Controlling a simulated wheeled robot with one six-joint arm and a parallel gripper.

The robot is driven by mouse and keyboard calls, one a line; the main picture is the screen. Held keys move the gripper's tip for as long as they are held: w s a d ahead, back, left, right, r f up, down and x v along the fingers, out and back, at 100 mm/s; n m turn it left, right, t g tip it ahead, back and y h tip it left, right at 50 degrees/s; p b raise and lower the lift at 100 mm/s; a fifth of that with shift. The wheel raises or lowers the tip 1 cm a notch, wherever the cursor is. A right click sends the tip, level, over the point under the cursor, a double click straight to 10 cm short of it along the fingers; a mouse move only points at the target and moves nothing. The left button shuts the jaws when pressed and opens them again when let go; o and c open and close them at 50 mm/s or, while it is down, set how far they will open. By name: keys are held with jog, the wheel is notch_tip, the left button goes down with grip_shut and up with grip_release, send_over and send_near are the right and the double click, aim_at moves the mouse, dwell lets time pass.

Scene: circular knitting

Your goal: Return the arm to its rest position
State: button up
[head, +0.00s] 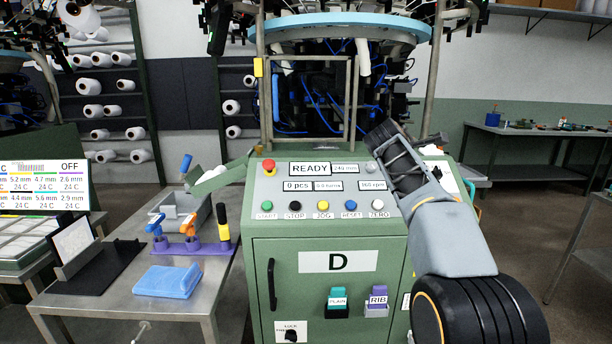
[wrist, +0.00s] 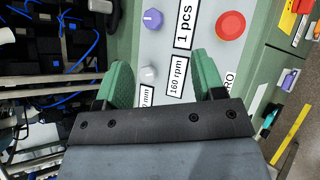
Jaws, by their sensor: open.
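My arm (head: 450,240) rises from the lower right in the head view, in front of the right side of the green knitting machine D (head: 262,255). My gripper (head: 383,140) is at its upper end, above the right part of the sloped control panel (head: 335,190). In the wrist view my gripper (wrist: 163,82) shows two green finger pads set well apart, with nothing held between them. Beyond the pads are panel labels reading pcs and rpm, a grey knob (wrist: 149,74), a purple knob (wrist: 152,19) and a red button (wrist: 230,25). The fingertips look clear of these.
The machine's frame and blue cables (head: 300,105) stand behind the panel. A workbench (head: 540,135) is at the back right. Floor between is open.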

jog(key=s+a+f+m+g+y+p, duration=0.2)
jog(key=s+m+p, duration=0.3)
jog(key=s, duration=0.6)
jog(key=s+a+f+m+g+y+p, duration=0.2)
jog(key=s+m, duration=0.5)
jog(key=s, duration=0.5)
jog(key=s+a+f+m+g+y+p, duration=0.3)
jog(key=s+a+f+m+p, duration=0.3)
jog(key=s, duration=0.5)
jog(key=shift+s+f+y+p, duration=0.3)
jog(key=shift+f+p, duration=0.4)
jog(key=shift+p, duration=0.45)
jog(key=shift+a, duration=0.1)
dwell(2.2)
